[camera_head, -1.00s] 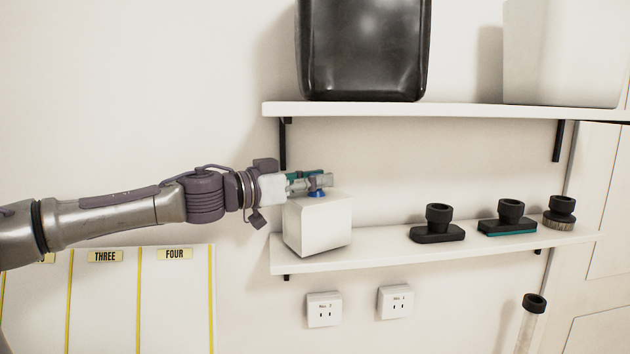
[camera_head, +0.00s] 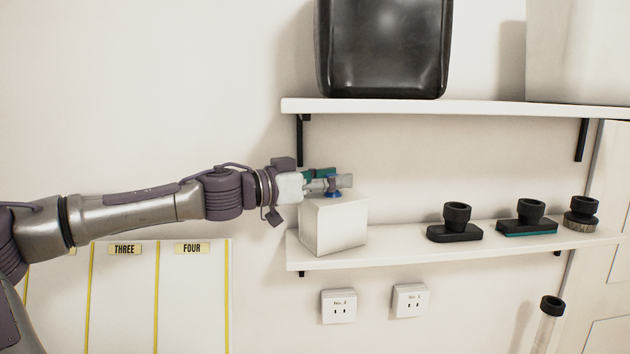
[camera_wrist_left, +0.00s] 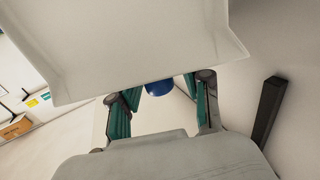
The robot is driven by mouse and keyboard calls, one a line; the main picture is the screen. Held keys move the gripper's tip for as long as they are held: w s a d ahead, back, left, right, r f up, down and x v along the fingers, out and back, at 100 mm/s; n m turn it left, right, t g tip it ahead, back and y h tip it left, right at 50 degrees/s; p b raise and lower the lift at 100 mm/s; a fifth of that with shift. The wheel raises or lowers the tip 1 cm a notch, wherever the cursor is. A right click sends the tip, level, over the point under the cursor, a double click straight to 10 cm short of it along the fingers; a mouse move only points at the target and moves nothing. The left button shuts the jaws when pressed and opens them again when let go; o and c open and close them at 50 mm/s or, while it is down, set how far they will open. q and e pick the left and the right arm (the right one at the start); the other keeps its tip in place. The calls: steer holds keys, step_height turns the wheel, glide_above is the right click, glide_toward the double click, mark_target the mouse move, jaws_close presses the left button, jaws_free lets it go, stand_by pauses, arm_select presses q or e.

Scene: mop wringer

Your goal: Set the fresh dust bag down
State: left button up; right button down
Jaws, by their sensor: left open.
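The fresh dust bag (camera_head: 335,226) is a white, box-shaped bag with a blue collar (camera_head: 333,192) on top. It stands upright at the left end of the lower shelf (camera_head: 400,253). My left gripper (camera_head: 345,181) reaches in from the left, just above the bag and level with the collar. In the left wrist view the blue collar (camera_wrist_left: 158,88) shows between the spread teal and grey fingers, partly hidden by a large white surface across the top. The jaws are open; whether a finger touches the collar I cannot tell. My right gripper is not in view.
Several black-necked nozzle heads, including a flat one (camera_head: 454,224), stand farther right on the shelf. A bare stretch lies between them and the bag. The upper shelf (camera_head: 420,107) with a black bin (camera_head: 383,45) hangs above; its black bracket (camera_head: 300,138) is close behind my gripper.

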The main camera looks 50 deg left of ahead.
arm_select(q)
steer(key=b+v, duration=0.2)
steer(key=shift+s+a+f, duration=0.15)
steer(key=shift+s+f, duration=0.05)
steer(key=shift+s, duration=0.1)
steer(key=b+v, duration=0.3)
steer(key=v, duration=0.6)
steer(key=shift+s+r+b, duration=0.2)
steer(key=shift+r+b, duration=0.1)
